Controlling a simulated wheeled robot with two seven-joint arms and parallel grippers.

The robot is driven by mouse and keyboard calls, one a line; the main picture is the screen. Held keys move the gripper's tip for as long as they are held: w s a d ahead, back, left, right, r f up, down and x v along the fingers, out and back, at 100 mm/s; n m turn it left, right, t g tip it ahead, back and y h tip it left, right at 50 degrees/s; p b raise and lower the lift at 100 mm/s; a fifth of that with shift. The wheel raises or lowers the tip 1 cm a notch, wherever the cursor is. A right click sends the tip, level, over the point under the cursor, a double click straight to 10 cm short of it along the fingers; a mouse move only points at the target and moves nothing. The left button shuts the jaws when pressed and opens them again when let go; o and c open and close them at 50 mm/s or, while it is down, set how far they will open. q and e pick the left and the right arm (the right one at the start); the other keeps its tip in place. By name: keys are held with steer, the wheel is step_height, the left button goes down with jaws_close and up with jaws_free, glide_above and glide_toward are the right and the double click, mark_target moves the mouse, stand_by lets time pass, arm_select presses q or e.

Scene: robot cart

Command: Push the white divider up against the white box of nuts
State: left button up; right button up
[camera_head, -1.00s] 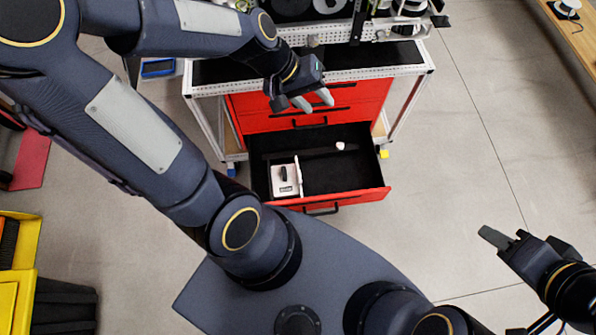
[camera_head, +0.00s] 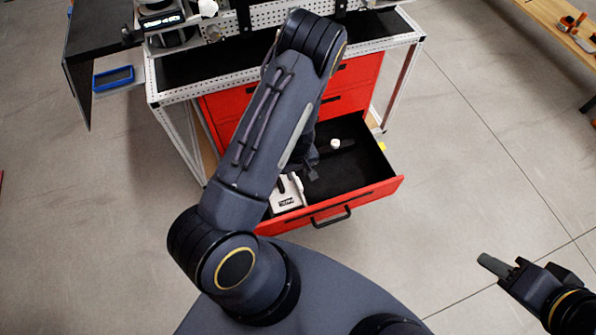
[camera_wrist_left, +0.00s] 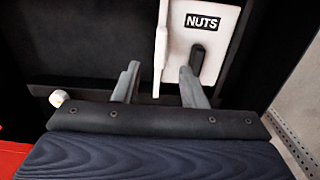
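The white box of nuts (camera_head: 285,194) sits in the front left of the open drawer. In the left wrist view its NUTS label and dark oval slot (camera_wrist_left: 197,58) show. The thin upright white divider (camera_wrist_left: 161,45) stands along the box's side, very close to it; I cannot tell if they touch. In the head view my arm partly hides the divider (camera_head: 299,190). My left gripper (camera_wrist_left: 158,88) is open, its fingers apart and the divider's lower end in line with the gap between them. My right gripper (camera_head: 505,265) is over bare floor, away from the drawer; its opening is unclear.
The red drawer (camera_head: 385,192) is pulled out of the cart, its black floor largely free to the right. A small white round piece (camera_head: 335,143) lies toward the back. The drawer walls stand close around the left gripper. A wooden bench (camera_head: 560,30) is at the far right.

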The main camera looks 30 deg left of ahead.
mark_target(298, 181)
arm_select(q)
step_height(298, 181, down, 6)
steer(key=shift+r+b, duration=0.1)
steer(key=shift+b, duration=0.9)
jaws_close()
